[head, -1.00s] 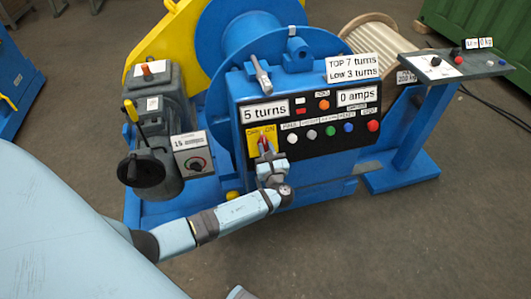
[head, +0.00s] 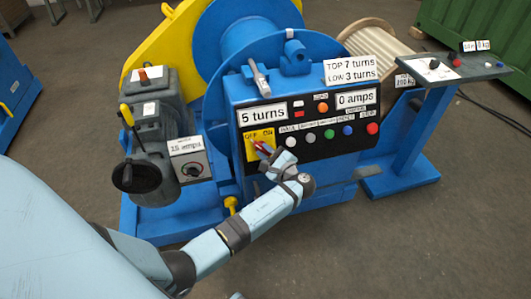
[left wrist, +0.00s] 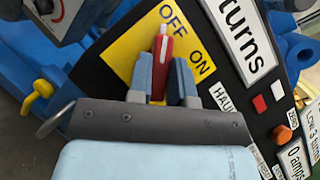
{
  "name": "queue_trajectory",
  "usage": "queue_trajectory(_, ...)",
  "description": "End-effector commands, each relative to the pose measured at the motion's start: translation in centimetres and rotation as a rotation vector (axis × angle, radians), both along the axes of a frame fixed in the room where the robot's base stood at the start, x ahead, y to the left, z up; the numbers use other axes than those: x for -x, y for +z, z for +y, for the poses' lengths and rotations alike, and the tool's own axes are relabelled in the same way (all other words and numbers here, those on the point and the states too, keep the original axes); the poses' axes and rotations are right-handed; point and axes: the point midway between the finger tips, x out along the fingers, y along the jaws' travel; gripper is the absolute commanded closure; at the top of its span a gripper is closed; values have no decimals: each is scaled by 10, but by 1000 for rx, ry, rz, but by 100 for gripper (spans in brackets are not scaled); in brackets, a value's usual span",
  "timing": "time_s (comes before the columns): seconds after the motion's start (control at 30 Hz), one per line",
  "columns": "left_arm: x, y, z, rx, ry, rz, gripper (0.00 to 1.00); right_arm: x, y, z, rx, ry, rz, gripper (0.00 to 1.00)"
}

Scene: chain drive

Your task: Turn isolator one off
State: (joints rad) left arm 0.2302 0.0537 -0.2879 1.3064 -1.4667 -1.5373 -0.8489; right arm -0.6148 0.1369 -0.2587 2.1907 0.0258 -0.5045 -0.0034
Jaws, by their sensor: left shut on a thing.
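The isolator is a red handle (left wrist: 158,72) with a white mark, on a yellow plate (left wrist: 126,56) lettered OFF and ON. The plate (head: 250,153) sits at the left end of the black panel in the head view. My left gripper (left wrist: 160,78) is shut on the red handle, one finger on each side; it also shows in the head view (head: 264,149). The handle's white-marked tip leans toward the OFF lettering. The gripper hides the handle's lower part. No isolator number is readable. My right gripper is not in view.
A row of push buttons with a white one (head: 291,142) lies close right of the gripper. A grey motor (head: 150,130) and a sign with a dial (head: 188,158) stand left. A yellow knob (head: 231,203) is below. Floor in front is clear.

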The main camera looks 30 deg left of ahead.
Motion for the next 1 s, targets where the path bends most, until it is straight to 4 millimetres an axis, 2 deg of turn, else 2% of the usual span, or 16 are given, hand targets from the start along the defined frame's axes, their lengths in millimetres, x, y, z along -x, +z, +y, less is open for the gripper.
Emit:
queue_trajectory(0.6, 0, 0, 0, 25, 19, -28, 100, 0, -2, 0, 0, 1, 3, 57)
queue_trajectory(0.63, 0, 0, 0, 25, 19, -28, 76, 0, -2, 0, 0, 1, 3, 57)
queue_trajectory(0.7, 0, 0, 0, 25, 19, -27, 60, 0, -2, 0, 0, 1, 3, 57)
queue_trajectory(0.73, 0, 0, 0, 25, 18, -27, 55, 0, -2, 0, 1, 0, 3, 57)
queue_trajectory(1.0, 0, 1, 0, 25, 18, -27, 55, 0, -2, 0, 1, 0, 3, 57)
